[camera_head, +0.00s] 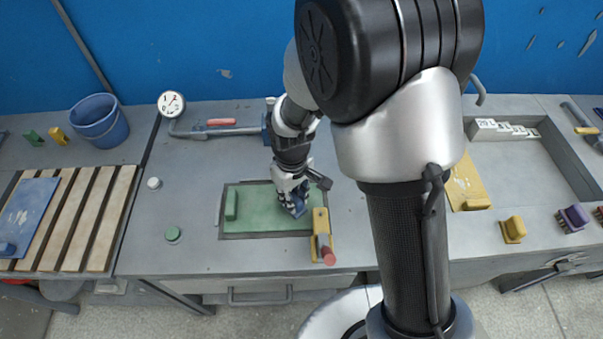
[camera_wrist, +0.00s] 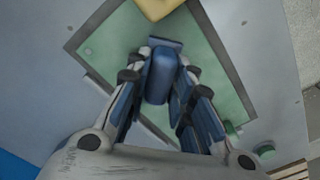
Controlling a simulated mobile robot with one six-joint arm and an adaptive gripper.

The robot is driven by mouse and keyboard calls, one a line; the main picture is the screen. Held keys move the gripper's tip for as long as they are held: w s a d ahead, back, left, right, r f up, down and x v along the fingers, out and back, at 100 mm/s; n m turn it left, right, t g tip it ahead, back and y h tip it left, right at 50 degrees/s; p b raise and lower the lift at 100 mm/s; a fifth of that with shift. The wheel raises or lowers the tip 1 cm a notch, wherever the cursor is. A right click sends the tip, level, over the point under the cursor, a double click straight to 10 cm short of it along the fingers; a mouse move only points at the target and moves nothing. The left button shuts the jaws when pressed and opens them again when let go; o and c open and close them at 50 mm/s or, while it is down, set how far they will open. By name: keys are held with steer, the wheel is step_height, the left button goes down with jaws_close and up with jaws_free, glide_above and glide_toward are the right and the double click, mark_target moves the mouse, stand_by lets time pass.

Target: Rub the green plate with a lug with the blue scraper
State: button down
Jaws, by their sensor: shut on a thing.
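The green plate (camera_head: 263,212) lies flat in a dark-edged recess in the grey bench, with a raised green lug (camera_head: 231,205) at its left end. The plate also fills much of the wrist view (camera_wrist: 115,38). My gripper (camera_head: 294,192) is over the right part of the plate, pointing down. It is shut on the blue scraper (camera_wrist: 161,75), which sits between the fingers. The scraper's wide end is at the plate; I cannot tell whether it touches. In the head view the scraper (camera_head: 298,208) is partly hidden by my gripper.
A yellow clamp (camera_head: 321,222) with a red handle stands at the plate's right edge, close to my gripper. A green knob (camera_head: 172,234) and a white knob (camera_head: 153,183) are to the left. A gauge (camera_head: 171,103) and a blue bucket (camera_head: 98,119) stand behind.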

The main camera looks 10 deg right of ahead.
step_height(320, 180, up, 2)
steer(key=shift+w+r+p, duration=0.15)
steer(key=shift+r+p, duration=0.1)
steer(key=shift+p, duration=0.1)
steer(key=shift+a+r+p, duration=0.25)
steer(key=shift+r+p, duration=0.4)
steer(key=shift+d+r+p, duration=0.1)
steer(key=shift+r+p, duration=1.55)
steer(key=shift+r, duration=0.5)
